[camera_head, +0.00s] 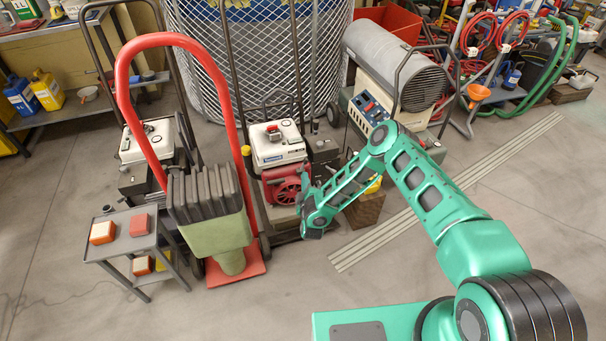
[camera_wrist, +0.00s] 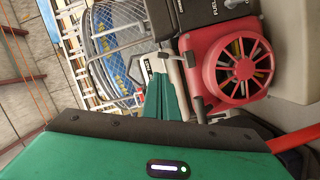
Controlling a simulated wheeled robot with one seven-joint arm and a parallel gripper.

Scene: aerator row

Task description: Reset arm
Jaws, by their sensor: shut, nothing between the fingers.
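My green arm reaches from the lower right of the head view and bends down to the wrist, in front of a wheeled machine with a white top and red engine (camera_head: 285,184). My gripper (camera_wrist: 166,98) shows in the wrist view with its two green fingers together, shut and empty. The red engine cover with its round fan grille (camera_wrist: 238,68) is close to the right of the fingers there. I cannot tell whether the fingers touch the machine's frame.
A red hand truck (camera_head: 126,92) with stacked green-grey pieces stands left. A small grey cart (camera_head: 118,232) holds orange and red boxes. A grey cylindrical heater (camera_head: 395,65) stands behind my arm. A mesh cage (camera_head: 255,60) is at the back. Floor at the lower left is clear.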

